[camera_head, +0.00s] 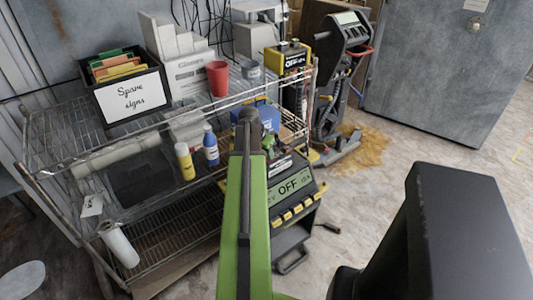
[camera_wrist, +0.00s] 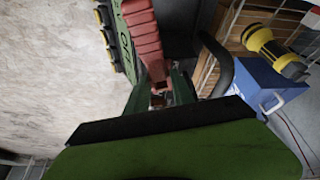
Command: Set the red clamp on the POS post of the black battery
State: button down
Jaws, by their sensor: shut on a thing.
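My gripper (camera_wrist: 160,94) shows in the middle of the wrist view, with its two dark green fingers closed on the red clamp (camera_wrist: 145,38). The clamp is ribbed and red and reaches from the fingers toward the top edge. A dark unit with yellow buttons (camera_wrist: 115,38) is just left of it. In the head view my green arm reaches up to the wire shelf and hides the gripper and clamp. I cannot make out the black battery or its POS post for certain in either view.
A charger with an OFF display (camera_head: 292,188) stands beside my arm. A blue box (camera_wrist: 268,82) with a yellow-black object (camera_wrist: 272,48) is at right in the wrist view. The wire shelf (camera_head: 75,155) holds bottles, a red cup (camera_head: 217,78) and a signs box (camera_head: 128,94).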

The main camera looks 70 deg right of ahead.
jog(key=shift+f+b, duration=0.65)
jog(key=shift+f, duration=0.05)
jog(key=c, duration=1)
grip_release()
jog(key=p+v, duration=1.6)
jog(key=v, duration=0.1)
jog(key=shift+w+r, duration=0.1)
jog(key=shift+r, duration=0.15)
